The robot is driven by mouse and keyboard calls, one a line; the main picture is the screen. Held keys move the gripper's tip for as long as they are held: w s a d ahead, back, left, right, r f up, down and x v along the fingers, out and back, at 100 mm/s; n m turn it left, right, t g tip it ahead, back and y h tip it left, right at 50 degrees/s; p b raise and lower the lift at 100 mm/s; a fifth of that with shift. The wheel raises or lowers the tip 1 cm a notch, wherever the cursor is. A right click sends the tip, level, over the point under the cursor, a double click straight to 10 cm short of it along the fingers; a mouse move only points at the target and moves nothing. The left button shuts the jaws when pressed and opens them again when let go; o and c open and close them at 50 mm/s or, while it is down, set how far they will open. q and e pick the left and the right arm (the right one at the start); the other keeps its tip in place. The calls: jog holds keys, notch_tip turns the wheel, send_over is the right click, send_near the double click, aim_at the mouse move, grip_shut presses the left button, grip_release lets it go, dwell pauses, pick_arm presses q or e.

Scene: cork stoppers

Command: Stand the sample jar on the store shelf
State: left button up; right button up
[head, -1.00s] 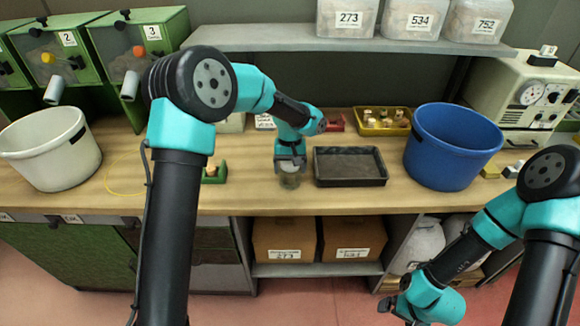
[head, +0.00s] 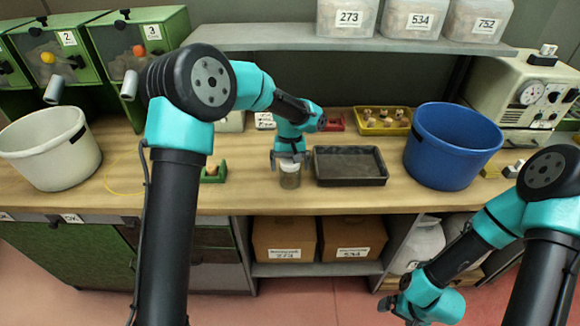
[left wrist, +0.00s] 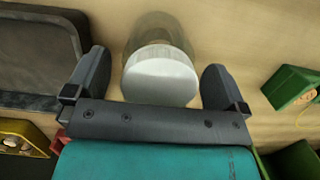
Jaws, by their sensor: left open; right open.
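The sample jar (head: 289,178) is a small clear jar with a white lid, standing upright on the wooden bench just left of the dark tray. In the left wrist view the jar (left wrist: 160,70) sits between the two fingers with a gap on each side. My left gripper (head: 289,164) is open around or just above the jar's lid, and its fingers also show in the left wrist view (left wrist: 158,85). My right gripper (head: 392,308) is low at the front right, away from the bench top, and open. The store shelf (head: 270,39) is the grey shelf along the back wall.
The dark tray (head: 350,181) is right of the jar, the blue bucket (head: 452,150) further right. A yellow tray (head: 372,130) of corks stands behind. A green holder (head: 216,174) is to the left, with a white bucket (head: 45,155) further left. Labelled tubs (head: 346,18) fill the shelf's right part; its left is clear.

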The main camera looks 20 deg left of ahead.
pick_arm(q)
jog(key=r, duration=0.3)
jog(key=w+r, duration=0.1)
jog(key=r, duration=0.7)
jog(key=shift+w+a+r, duration=0.1)
jog(key=shift+w+a, duration=0.15)
jog(key=shift+w, duration=0.1)
